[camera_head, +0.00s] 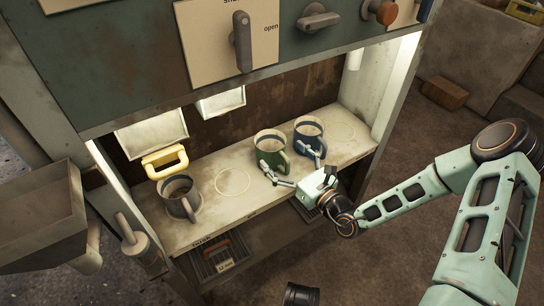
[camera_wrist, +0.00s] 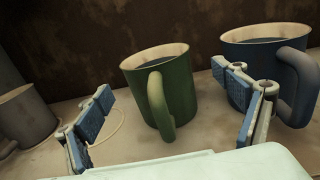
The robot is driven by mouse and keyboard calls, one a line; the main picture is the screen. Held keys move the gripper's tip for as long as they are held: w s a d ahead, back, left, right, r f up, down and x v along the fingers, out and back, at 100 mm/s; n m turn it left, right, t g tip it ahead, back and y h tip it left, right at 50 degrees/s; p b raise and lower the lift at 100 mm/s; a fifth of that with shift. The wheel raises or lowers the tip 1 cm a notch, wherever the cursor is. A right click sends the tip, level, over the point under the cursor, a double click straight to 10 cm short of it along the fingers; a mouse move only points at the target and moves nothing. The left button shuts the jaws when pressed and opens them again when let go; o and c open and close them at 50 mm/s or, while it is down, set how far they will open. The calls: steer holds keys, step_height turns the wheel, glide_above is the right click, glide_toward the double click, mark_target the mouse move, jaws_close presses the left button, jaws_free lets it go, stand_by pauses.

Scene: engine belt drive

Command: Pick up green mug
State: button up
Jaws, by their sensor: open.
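The green mug (camera_head: 269,148) stands upright on the lit shelf, between a grey mug and a blue mug. In the wrist view the green mug (camera_wrist: 174,92) sits ahead of my gripper, with its handle facing the camera. My gripper (camera_head: 293,168) is open and empty, in front of the mug. Its two blue-padded fingers (camera_wrist: 172,105) are spread wide, one on each side of the mug in the picture. I cannot tell whether either finger touches it. The right finger overlaps the blue mug in the wrist view.
The blue mug (camera_head: 309,136) stands close to the right of the green mug. The grey mug (camera_head: 180,198) is at the left of the shelf (camera_head: 218,214), near a yellow handle (camera_head: 165,160). A panel with knobs (camera_head: 243,42) overhangs the shelf. The shelf's right end is free.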

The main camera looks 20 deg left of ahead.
mark_target(263, 138)
steer(key=x, duration=0.1)
steer(key=b+x, duration=0.1)
steer(key=x, duration=0.1)
steer(key=b+x, duration=0.1)
steer(key=shift+a+f, duration=0.35)
steer(key=shift+w+a+r, duration=0.15)
steer(key=shift+a, duration=0.05)
steer(key=shift+c, duration=0.4)
steer(key=c, duration=1.2)
steer(key=shift+c, duration=0.2)
